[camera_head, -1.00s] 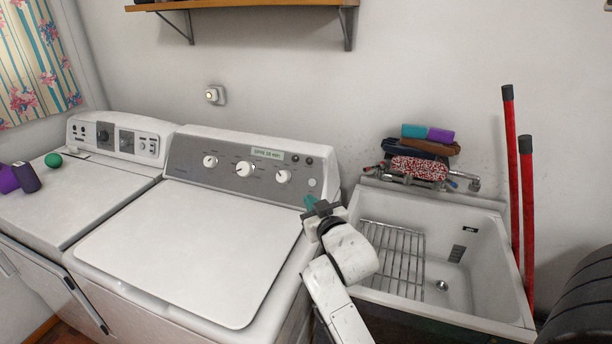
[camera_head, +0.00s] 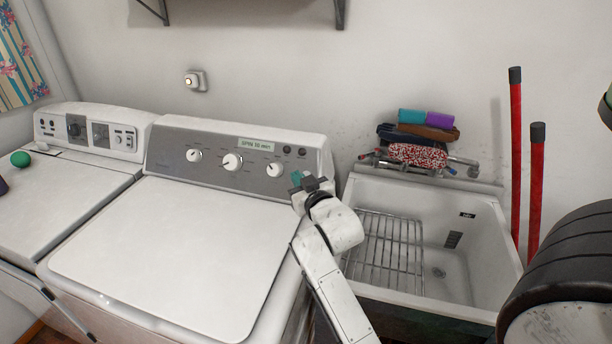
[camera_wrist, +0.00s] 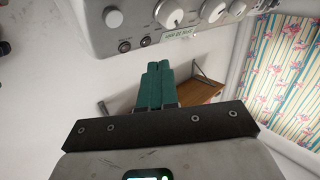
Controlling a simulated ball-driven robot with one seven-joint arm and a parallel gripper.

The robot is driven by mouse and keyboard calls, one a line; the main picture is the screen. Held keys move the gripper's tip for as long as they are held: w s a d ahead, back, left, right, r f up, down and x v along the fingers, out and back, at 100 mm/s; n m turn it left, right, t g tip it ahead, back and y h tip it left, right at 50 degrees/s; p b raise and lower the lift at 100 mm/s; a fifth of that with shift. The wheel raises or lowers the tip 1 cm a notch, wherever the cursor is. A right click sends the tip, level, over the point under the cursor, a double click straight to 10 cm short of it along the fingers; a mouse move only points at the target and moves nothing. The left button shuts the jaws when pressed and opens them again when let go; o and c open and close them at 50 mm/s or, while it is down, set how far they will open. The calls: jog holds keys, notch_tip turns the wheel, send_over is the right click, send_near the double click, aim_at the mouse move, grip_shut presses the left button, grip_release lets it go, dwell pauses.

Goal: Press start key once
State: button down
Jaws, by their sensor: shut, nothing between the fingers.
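The washing machine's grey control panel (camera_head: 236,162) carries knobs, small dark buttons and a lit display (camera_head: 256,144); the display seems to show a spin time in minutes. A plain round grey button (camera_wrist: 113,18) sits at the panel's end in the wrist view, which looks upside down. It has no readable label, and my gripper hides its place in the head view. My gripper (camera_head: 296,178) is at the panel's right end, teal fingers shut together and empty. In the wrist view the fingertips (camera_wrist: 158,65) are off to one side of the button, apparently apart from it.
The closed white lid (camera_head: 170,255) lies below the panel. A utility tub (camera_head: 480,290) with a wire rack (camera_head: 385,245) stands to the right, with cloths (camera_head: 415,155) behind it and red-handled poles (camera_head: 515,150) beside it. A second machine (camera_head: 60,200) is left.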

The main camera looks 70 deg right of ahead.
jog(key=d+f+b, duration=0.1)
jog(key=d+f, duration=0.2)
jog(key=d, duration=0.2)
jog(key=shift+w+d+f, duration=0.15)
jog(key=shift+w+d, duration=0.05)
jog(key=shift+d, duration=0.15)
jog(key=shift+f, duration=0.1)
dwell(1.8)
jog(key=shift+d+f, duration=0.15)
jog(key=shift+d, duration=0.2)
jog(key=shift+d+f+b, duration=0.2)
jog(key=shift+d+b, duration=0.15)
dwell(0.7)
jog(key=shift+a, duration=0.1)
jog(key=shift+a+r+p, duration=0.4)
jog(key=shift+a+p, duration=0.15)
jog(key=shift+a, duration=0.1)
jog(key=shift+s+a+r+p, duration=0.1)
jog(key=shift+a+r+p, duration=0.45)
jog(key=shift+a, duration=0.55)
jog(key=shift+s+a+r+p, duration=0.1)
jog(key=shift+a+r+p, duration=0.15)
jog(key=shift+a+r, duration=0.65)
